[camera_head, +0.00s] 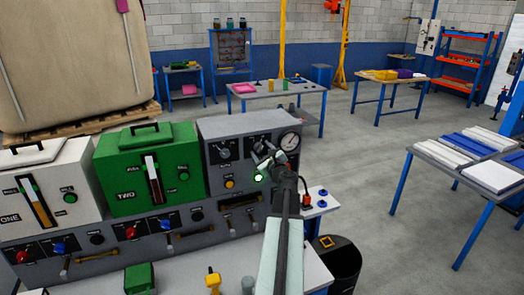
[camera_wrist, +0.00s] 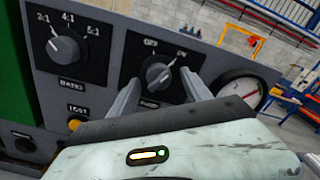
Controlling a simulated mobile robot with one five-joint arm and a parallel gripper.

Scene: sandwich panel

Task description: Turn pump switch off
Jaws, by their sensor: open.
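The pump switch (camera_wrist: 158,75) is a round grey knob on a black plate marked PUMP, with OFF at upper left and ON at upper right. Its white pointer line appears to lean up and right, toward ON. My gripper (camera_wrist: 163,86) is open, with one finger on each side of the knob in the wrist view. I cannot tell whether the fingers touch it. In the head view my gripper (camera_head: 266,160) is in front of the grey panel (camera_head: 210,130) and partly hides the pump switch.
The ratio knob (camera_wrist: 65,50) is left of the pump switch, above a yellow test button (camera_wrist: 74,124). A round gauge (camera_wrist: 238,88) is close on the right. Green machine TWO (camera_head: 130,190) stands left of the panel. A black bin (camera_head: 341,262) is at lower right.

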